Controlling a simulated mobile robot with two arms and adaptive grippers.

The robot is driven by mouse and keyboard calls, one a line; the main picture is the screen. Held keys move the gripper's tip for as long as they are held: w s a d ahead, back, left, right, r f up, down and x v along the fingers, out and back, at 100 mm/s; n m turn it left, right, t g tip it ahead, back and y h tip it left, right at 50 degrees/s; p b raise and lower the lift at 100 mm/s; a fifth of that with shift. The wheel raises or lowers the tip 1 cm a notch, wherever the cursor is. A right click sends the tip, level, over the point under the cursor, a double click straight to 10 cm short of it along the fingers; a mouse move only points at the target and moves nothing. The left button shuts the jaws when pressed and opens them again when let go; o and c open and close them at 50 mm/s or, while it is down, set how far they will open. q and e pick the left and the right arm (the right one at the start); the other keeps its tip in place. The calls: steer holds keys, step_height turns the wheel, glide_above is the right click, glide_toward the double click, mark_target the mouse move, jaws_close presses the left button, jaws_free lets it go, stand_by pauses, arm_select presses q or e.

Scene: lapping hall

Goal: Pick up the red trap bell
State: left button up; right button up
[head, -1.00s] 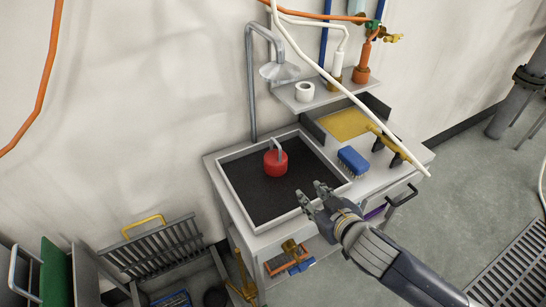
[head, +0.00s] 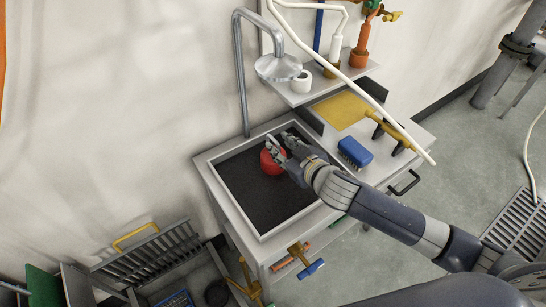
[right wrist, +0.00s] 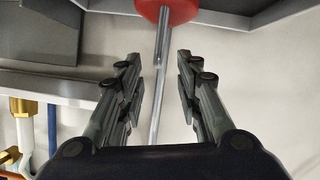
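The red trap bell (head: 268,165) sits in the black-bottomed, pale-rimmed sink tray (head: 205,165), partly hidden behind my right gripper (head: 281,143). In the right wrist view the red bell (right wrist: 168,10) is at the top edge, cut off by the frame. Its grey metal handle (right wrist: 162,40) points down the picture, toward the space between the fingers of my right gripper (right wrist: 152,65). Those fingers are apart, with no visible contact on the handle. My left gripper is not in view.
A white hose (head: 375,105) crosses above the counter. A slatted rack (head: 150,257) stands lower left.

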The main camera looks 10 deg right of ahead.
mark_target(275, 141)
steer(key=shift+w+a+f, duration=0.1)
steer(key=shift+w, duration=0.2)
steer(key=p+x, duration=0.1)
steer(key=x, duration=0.3)
steer(key=shift+w, duration=0.2)
steer(key=shift+w+a+f, duration=0.1)
steer(key=shift+w+f, duration=0.1)
steer(key=shift+w, duration=0.2)
steer(key=shift+s, duration=0.1)
steer(key=shift+c, duration=0.2)
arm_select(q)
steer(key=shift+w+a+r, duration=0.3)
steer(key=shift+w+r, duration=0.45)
arm_select(e)
steer(key=shift+r, duration=0.1)
jaws_close()
